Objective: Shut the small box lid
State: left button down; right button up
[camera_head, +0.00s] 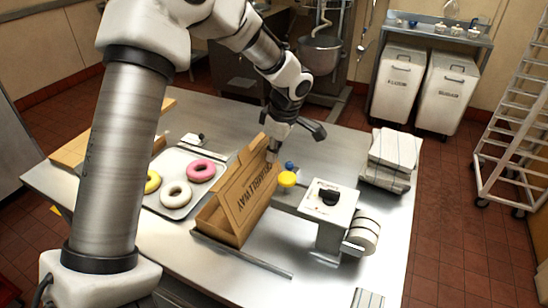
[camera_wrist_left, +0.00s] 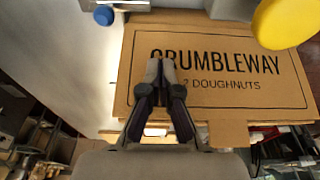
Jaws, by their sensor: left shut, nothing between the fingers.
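The small cardboard box (camera_head: 222,222) sits on the steel table with its lid (camera_head: 250,182) standing raised and tilted. The lid's printed face, reading CRUMBLEWAY, is turned to the right. In the left wrist view, that printed lid (camera_wrist_left: 232,100) fills much of the picture, with text that also reads DOUGHNUTS. My left gripper (camera_head: 271,158) is shut and empty at the lid's far upper end, on its printed side. In the left wrist view, the gripper's closed fingertips (camera_wrist_left: 160,66) overlap the start of the lettering. I cannot tell whether they touch the lid. The box's inside is mostly hidden.
A tray (camera_head: 180,211) with pink, white and yellow doughnuts lies left of the box. A machine with a black knob (camera_head: 331,196) and a yellow knob (camera_head: 286,179) stands close on the right. Folded striped cloths (camera_head: 391,158) lie behind it.

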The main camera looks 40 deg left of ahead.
aim_at(262, 143)
pick_arm(q)
jog(key=shift+s+a, duration=0.25)
jog(key=shift+a, duration=0.65)
jog(key=shift+s+a, duration=0.2)
jog(key=shift+a, duration=0.65)
jog(key=shift+r+p, duration=1.9)
jog(key=shift+r, duration=1.15)
